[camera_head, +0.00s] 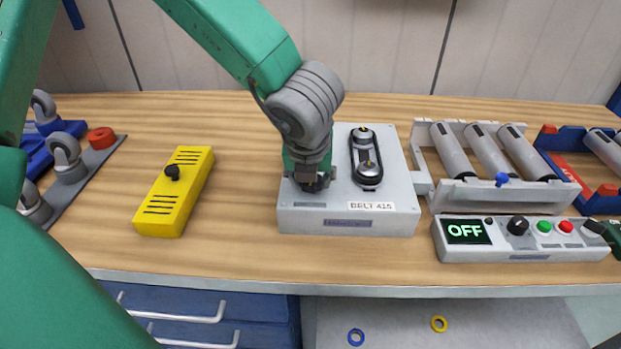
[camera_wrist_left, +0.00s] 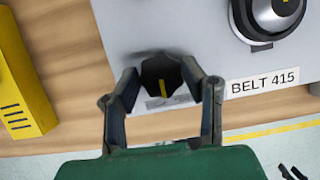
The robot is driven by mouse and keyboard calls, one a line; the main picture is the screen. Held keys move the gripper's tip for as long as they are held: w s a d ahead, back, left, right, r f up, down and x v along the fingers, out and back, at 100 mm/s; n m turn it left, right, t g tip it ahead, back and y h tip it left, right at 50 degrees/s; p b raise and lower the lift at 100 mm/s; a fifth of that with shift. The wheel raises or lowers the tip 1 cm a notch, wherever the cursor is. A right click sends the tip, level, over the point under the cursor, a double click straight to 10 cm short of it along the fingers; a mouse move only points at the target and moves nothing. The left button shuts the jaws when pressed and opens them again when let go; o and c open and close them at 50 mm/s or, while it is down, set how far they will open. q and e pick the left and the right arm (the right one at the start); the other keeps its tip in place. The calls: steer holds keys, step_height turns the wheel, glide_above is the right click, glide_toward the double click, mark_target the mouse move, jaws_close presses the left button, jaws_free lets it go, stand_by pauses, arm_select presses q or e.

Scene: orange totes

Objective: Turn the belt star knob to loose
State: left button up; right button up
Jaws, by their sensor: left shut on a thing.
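The belt unit (camera_head: 300,214) is a light grey box labelled BELT 415, standing near the front of the bench. A small black belt loop (camera_head: 366,158) on two pulleys sits on its top. My left gripper (camera_head: 312,184) reaches down onto the left part of the box. The black star knob (camera_wrist_left: 160,78), with a yellow pointer mark, shows in the left wrist view between the fingers of my left gripper (camera_wrist_left: 165,98), which is shut on it. In the head view my gripper hides the knob.
A yellow block with a black knob (camera_head: 182,190) stands left of the box. A control panel (camera_head: 480,255) reading OFF and a roller frame (camera_head: 500,198) stand to the right. Grey casters (camera_head: 68,160) are at the far left. Bare bench lies in front of the box.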

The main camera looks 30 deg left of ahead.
arm_select(q)
steer(key=shift+w+r+n, duration=0.2)
steer(key=shift+w+n, duration=0.05)
steer(key=shift+n, duration=0.15)
steer(key=o, duration=1.2)
steer(key=shift+f, duration=0.1)
steer(key=shift+c, duration=0.2)
steer(key=shift+a, duration=0.1)
steer(key=shift+s, duration=0.15)
steer(key=v, duration=1.1)
steer(key=shift+r, duration=0.3)
